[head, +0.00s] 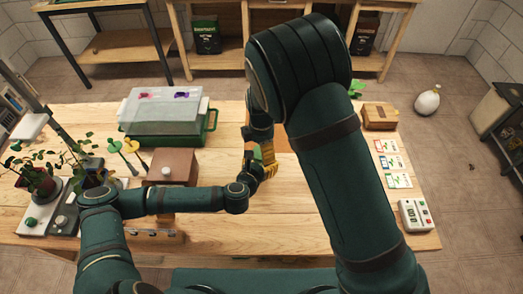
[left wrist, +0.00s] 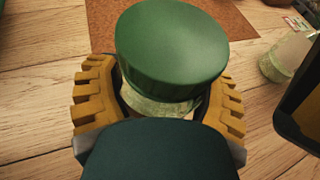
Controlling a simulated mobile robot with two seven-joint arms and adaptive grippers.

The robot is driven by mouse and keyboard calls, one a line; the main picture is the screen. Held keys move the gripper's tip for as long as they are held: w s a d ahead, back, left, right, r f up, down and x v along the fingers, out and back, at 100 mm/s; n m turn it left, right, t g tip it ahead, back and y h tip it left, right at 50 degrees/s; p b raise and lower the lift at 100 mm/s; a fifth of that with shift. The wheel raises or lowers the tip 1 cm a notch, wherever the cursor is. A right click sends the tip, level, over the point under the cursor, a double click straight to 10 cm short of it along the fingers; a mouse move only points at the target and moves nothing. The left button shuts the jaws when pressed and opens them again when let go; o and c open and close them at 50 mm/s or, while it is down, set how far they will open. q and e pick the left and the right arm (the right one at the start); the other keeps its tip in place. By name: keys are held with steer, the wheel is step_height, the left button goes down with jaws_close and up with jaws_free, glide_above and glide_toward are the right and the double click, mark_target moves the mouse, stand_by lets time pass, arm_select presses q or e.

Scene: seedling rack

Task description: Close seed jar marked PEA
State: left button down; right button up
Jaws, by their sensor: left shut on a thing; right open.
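My left gripper (head: 266,162) is over the middle of the table, and its yellow fingers also show in the left wrist view (left wrist: 160,92). They are shut on a jar (left wrist: 160,107) with a pale green body, one finger on each side below a dark green lid (left wrist: 172,40). The lid is on top of the jar and looks slightly tilted; I cannot tell whether it is seated. No PEA marking is readable. My right gripper (left wrist: 300,115) is partly in the left wrist view at the right edge, open and apart from the jar. My right arm hides much of this area in the head view.
A second, glassy jar (left wrist: 288,55) stands at the right, near a brown mat (left wrist: 225,18). On the table are a clear-lidded green tray (head: 160,112), a brown box (head: 172,168), potted plants (head: 38,182), a wooden box (head: 380,117), cards (head: 392,162) and a white device (head: 415,215).

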steer(key=shift+r, duration=1.2)
steer(key=shift+o, duration=1)
step_height(320, 180, up, 12)
arm_select(q)
jaws_free()
steer(key=shift+s, duration=0.1)
steer(key=v, duration=1.2)
